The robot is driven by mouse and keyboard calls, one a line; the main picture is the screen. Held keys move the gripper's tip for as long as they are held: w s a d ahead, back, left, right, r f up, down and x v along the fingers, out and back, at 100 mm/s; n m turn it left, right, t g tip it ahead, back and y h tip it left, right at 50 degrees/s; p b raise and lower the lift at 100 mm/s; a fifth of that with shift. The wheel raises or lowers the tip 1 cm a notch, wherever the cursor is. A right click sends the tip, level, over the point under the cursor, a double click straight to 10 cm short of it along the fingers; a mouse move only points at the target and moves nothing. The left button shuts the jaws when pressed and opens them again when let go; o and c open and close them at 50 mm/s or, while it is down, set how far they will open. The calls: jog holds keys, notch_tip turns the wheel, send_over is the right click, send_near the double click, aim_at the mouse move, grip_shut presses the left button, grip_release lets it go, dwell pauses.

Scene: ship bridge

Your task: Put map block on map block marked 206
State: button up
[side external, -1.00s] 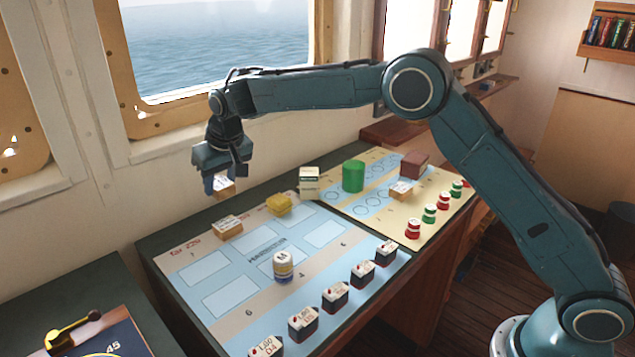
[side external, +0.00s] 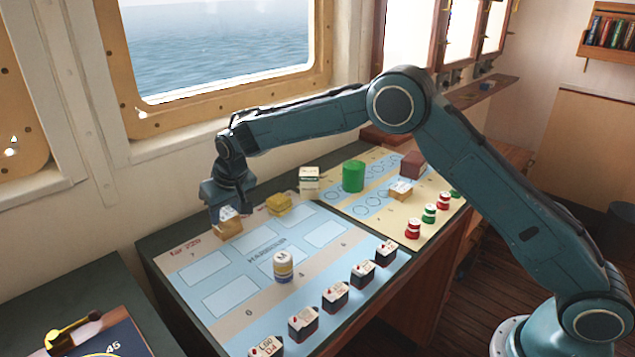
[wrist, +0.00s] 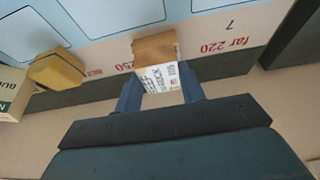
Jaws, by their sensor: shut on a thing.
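My gripper (side external: 231,206) is shut on a tan map block with a white printed top (side external: 230,213). The held block's printed face also shows between the fingers in the wrist view (wrist: 162,77). In the side external view, a second tan map block (side external: 229,232) sits on the blue harbour map, directly below the held one. The two blocks look very close or touching; I cannot tell which. The lower block's top is hidden, and I cannot read 206 on it. The wrist view shows tan wood just beyond the printed face, where the blocks run together.
A yellow block (side external: 279,204) and a white-topped block (side external: 309,178) stand to the right. Several dark blocks line the front edge. A green cylinder (side external: 353,176) stands farther right. The window wall is close behind my gripper.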

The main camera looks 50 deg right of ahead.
jog(key=shift+f, duration=0.15)
jog(key=o, duration=1)
jog(key=shift+c, duration=0.2)
jog(key=v, duration=1.2)
